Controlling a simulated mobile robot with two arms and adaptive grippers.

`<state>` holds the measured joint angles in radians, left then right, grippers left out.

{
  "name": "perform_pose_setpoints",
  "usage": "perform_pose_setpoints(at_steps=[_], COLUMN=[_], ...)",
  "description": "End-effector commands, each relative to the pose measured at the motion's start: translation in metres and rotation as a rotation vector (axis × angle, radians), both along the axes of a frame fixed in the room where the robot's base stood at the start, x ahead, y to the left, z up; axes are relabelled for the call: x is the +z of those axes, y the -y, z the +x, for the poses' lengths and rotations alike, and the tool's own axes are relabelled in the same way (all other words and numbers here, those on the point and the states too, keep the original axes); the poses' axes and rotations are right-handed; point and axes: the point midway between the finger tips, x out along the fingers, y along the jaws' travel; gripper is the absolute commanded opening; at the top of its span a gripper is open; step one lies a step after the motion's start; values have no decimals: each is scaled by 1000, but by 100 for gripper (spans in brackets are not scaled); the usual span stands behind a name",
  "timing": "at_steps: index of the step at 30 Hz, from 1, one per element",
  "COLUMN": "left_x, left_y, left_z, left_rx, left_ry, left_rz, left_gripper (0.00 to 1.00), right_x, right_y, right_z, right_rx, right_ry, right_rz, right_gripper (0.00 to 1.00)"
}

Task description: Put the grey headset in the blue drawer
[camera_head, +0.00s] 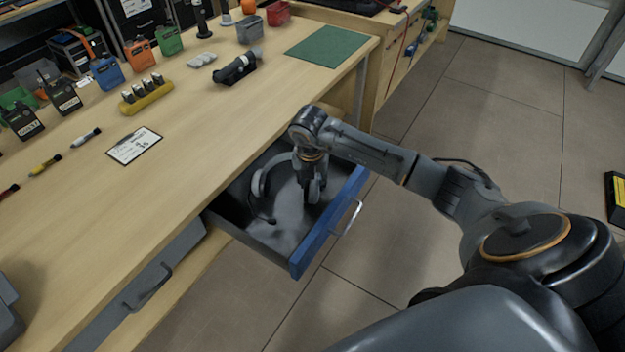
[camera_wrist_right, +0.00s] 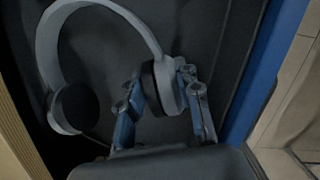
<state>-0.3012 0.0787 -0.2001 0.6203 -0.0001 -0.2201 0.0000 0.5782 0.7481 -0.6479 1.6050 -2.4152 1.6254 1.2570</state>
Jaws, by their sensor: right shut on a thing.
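The blue drawer (camera_head: 318,231) is pulled out from under the bench, with its blue front and light handle facing the floor. The grey headset (camera_head: 259,182) is inside the drawer's walls, low over or on its dark bottom. My right gripper (camera_head: 310,180) reaches down into the drawer from the right. In the right wrist view my right gripper (camera_wrist_right: 164,105) is shut on one ear cup of the grey headset (camera_wrist_right: 50,50), the other ear cup lying to the left. I cannot tell whether the headset touches the drawer bottom. My left gripper is not in view.
The wooden bench top (camera_head: 215,130) above the drawer holds radios, a yellow battery holder (camera_head: 146,96), a label card (camera_head: 134,146), markers and a green mat (camera_head: 327,46). A closed grey drawer (camera_head: 150,285) is to the left. The tiled floor at right is mostly clear.

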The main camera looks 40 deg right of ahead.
Motion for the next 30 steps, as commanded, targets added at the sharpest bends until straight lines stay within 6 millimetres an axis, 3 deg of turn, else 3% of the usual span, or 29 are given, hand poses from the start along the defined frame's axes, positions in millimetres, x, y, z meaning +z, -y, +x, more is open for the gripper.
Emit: perform_pose_setpoints(at_steps=[5,6,9,22,30], left_x=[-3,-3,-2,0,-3], left_y=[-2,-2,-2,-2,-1], left_z=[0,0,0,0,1], left_rx=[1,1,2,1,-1], left_ry=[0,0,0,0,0], left_rz=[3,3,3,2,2], left_gripper=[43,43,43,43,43], right_x=[-2,-3,-2,7,60], right_y=[0,0,0,-1,-8], right_z=[0,0,0,0,-7], right_rx=[0,0,0,0,2], right_ry=[1,0,0,2,6], right_rz=[1,0,0,1,1], right_gripper=[0,35,56,56,56])
